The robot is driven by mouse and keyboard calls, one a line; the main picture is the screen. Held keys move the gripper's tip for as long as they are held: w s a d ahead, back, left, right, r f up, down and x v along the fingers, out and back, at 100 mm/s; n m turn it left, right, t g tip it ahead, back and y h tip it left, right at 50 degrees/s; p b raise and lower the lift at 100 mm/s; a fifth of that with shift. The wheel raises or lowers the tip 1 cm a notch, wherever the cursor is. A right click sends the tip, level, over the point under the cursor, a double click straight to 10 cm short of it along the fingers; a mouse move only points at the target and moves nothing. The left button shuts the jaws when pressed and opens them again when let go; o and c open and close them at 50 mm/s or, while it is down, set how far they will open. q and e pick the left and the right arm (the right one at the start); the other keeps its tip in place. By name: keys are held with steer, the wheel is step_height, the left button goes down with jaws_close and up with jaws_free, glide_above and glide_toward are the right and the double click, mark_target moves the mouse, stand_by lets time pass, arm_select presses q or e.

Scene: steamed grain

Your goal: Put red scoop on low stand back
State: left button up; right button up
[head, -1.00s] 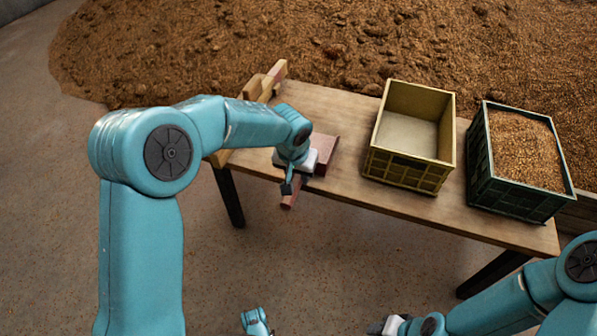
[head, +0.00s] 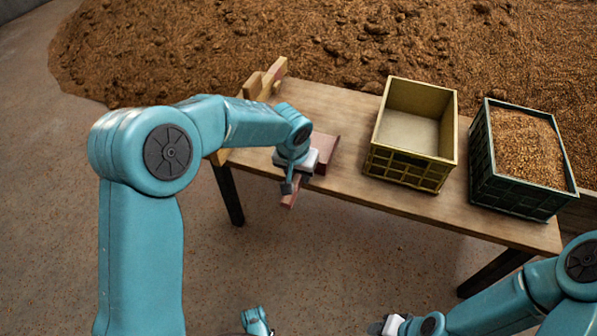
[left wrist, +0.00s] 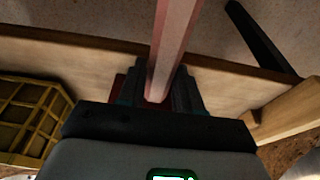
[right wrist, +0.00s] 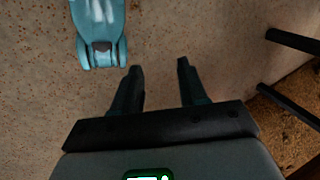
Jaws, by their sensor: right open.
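The red scoop's pale red handle (left wrist: 172,45) runs between the fingers of my left gripper (left wrist: 158,85) in the left wrist view. Both fingers look pressed against it. In the head view the handle (head: 290,198) sticks out past the table's near edge, under my left gripper (head: 291,183). A dark red piece (head: 327,152) lies on the table just beyond the gripper; my wrist covers part of it, and I cannot tell scoop from low stand there. My right gripper (right wrist: 160,75) is open and empty over the floor, away from the table.
The wooden table (head: 345,110) carries an open yellow crate (head: 405,168) in the middle and a dark green crate (head: 510,200) full of grain at the right. A wooden rack (head: 262,82) stands at the far left corner. A grain heap (head: 330,40) lies behind.

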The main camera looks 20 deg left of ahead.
arm_select(q)
steer(key=o, duration=0.3)
steer(key=p+v, duration=0.6)
steer(key=v, duration=1)
steer(key=shift+r, duration=0.2)
steer(key=shift+s, duration=0.1)
